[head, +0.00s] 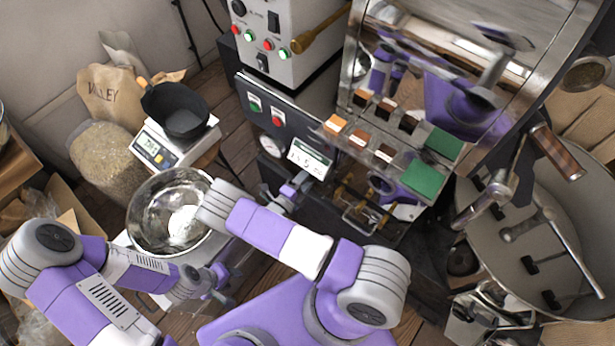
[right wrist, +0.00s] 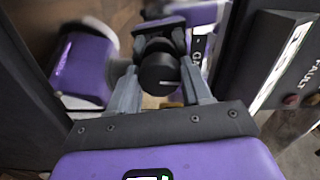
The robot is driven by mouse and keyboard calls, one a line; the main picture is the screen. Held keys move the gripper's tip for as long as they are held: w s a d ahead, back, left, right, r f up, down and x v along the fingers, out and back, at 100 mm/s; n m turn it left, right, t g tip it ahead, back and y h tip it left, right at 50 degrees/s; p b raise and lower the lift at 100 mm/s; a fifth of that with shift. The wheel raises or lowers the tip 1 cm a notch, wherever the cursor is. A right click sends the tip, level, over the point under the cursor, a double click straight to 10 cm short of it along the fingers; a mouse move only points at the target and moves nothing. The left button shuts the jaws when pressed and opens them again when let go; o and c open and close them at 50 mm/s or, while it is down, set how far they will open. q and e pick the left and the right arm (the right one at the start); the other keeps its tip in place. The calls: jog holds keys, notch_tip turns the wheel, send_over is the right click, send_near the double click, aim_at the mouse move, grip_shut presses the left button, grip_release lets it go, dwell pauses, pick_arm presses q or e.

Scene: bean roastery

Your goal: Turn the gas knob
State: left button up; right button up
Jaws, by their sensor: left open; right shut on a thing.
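The gas knob (right wrist: 158,76) is a round black knob with a white pointer line, seen in the right wrist view in front of the dark machine. My right gripper (right wrist: 161,84) has one finger on each side of it and is shut on it. A partly hidden white label (right wrist: 199,50) stands beside the knob. In the head view my right gripper (head: 290,193) is at the front of the roaster, just below the temperature display (head: 308,158), and the knob cannot be made out there. My left gripper (head: 218,286) is open and empty, below the steel bowl.
A steel bowl (head: 146,207) and a scale (head: 152,150) with a black pan (head: 178,111) stand to the left. The roaster's control panel (head: 277,122) has buttons and a gauge. A sample tray (head: 362,140) and a round cooling bin (head: 528,248) lie to the right.

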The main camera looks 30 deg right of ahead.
jog(key=shift+s+f+n, duration=0.15)
jog(key=shift+s+n, duration=0.05)
jog(key=shift+n, duration=0.5)
jog(key=o, duration=0.9)
jog(key=shift+o, duration=0.7)
jog(key=shift+w, duration=0.1)
jog(key=p+v, duration=0.1)
jog(key=v, duration=0.6)
jog(key=shift+a, duration=0.3)
